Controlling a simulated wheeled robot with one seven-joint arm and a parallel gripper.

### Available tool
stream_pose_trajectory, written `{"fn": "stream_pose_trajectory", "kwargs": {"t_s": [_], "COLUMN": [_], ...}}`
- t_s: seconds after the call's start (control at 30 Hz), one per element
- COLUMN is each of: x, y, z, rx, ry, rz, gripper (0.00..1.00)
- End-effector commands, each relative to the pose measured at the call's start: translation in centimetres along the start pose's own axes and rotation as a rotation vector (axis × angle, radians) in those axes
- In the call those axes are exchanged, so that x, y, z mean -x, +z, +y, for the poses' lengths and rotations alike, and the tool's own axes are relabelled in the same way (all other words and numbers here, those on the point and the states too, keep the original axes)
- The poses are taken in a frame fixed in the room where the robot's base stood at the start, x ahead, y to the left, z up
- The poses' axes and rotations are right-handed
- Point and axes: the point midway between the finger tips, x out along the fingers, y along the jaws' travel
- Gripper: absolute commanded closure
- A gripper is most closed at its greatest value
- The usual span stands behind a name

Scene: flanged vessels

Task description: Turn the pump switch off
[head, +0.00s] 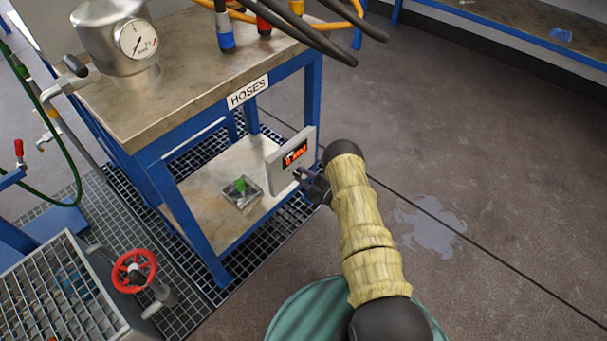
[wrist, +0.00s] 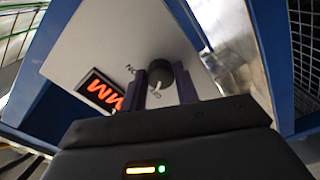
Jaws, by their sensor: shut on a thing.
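The pump switch is a dark round knob (wrist: 160,74) with a white pointer mark, on a pale grey panel (head: 277,172). The panel also fills much of the wrist view (wrist: 110,50). Lettering beside the knob is partly hidden by my fingers. A display (head: 295,153) with glowing orange-red characters sits on the panel, left of the knob in the wrist view (wrist: 101,91). My gripper (head: 304,176) is at the panel's face, its two dark fingers on either side of the knob in the wrist view (wrist: 160,84), shut on it. The knob is hidden in the head view.
The panel is fixed at a blue-framed table (head: 140,105) labelled HOSES. A small metal tray (head: 241,192) with a green item is on the lower shelf. A red handwheel (head: 134,271) stands at lower left. Open floor with a wet patch (head: 430,227) lies right.

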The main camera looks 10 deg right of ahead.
Motion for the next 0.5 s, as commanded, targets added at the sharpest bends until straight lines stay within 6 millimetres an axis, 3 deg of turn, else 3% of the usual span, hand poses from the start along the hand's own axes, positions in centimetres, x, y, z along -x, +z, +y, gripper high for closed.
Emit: {"fn": "stream_pose_trajectory", "kwargs": {"t_s": [0.5], "x": [0.31], "y": [0.25], "z": [-0.16], "rx": [0.114], "ry": [-0.005], "rz": [-0.008], "gripper": [0.92]}}
